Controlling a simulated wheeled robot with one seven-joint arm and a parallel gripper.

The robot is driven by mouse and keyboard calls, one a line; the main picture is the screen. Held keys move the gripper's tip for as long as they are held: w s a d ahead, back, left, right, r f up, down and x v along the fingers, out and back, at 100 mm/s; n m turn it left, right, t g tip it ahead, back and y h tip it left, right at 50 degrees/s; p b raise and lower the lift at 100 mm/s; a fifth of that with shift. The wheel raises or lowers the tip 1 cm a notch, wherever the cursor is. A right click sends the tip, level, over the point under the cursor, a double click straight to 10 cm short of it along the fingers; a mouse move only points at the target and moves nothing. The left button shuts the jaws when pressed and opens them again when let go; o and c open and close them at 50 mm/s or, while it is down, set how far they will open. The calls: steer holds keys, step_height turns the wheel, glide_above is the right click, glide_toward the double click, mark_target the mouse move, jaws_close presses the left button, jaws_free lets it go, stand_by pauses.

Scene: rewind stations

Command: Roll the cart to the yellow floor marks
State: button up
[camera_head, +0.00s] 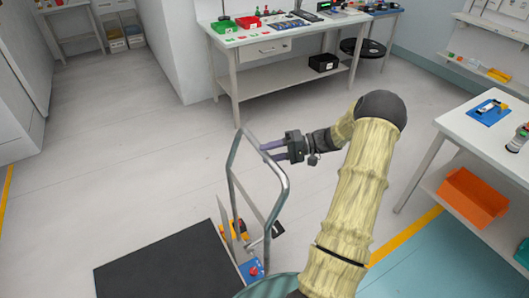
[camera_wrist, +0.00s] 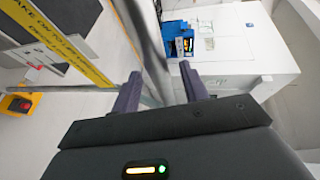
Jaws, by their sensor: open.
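The cart has a black flat deck (camera_head: 165,265) and a grey metal tube handle (camera_head: 278,208) rising at its right side. My gripper (camera_head: 270,151) is at the upper part of the handle, with its jaws apart. In the wrist view the handle tube (camera_wrist: 148,40) passes close by the tips of my gripper (camera_wrist: 160,85), running between the two fingers as seen from there; contact cannot be told. Yellow floor lines show at the left edge (camera_head: 6,190) and at the right (camera_head: 405,236). I cannot tell whether these are the marks meant.
A white workbench (camera_head: 262,72) with trays and tools stands at the back. Another table (camera_head: 465,128) with an orange bin (camera_head: 470,198) below is at the right. A black stool (camera_head: 362,48) stands by the back bench. The grey floor left of the cart is clear.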

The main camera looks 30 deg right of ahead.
steer(key=shift+x, duration=1)
jaws_close()
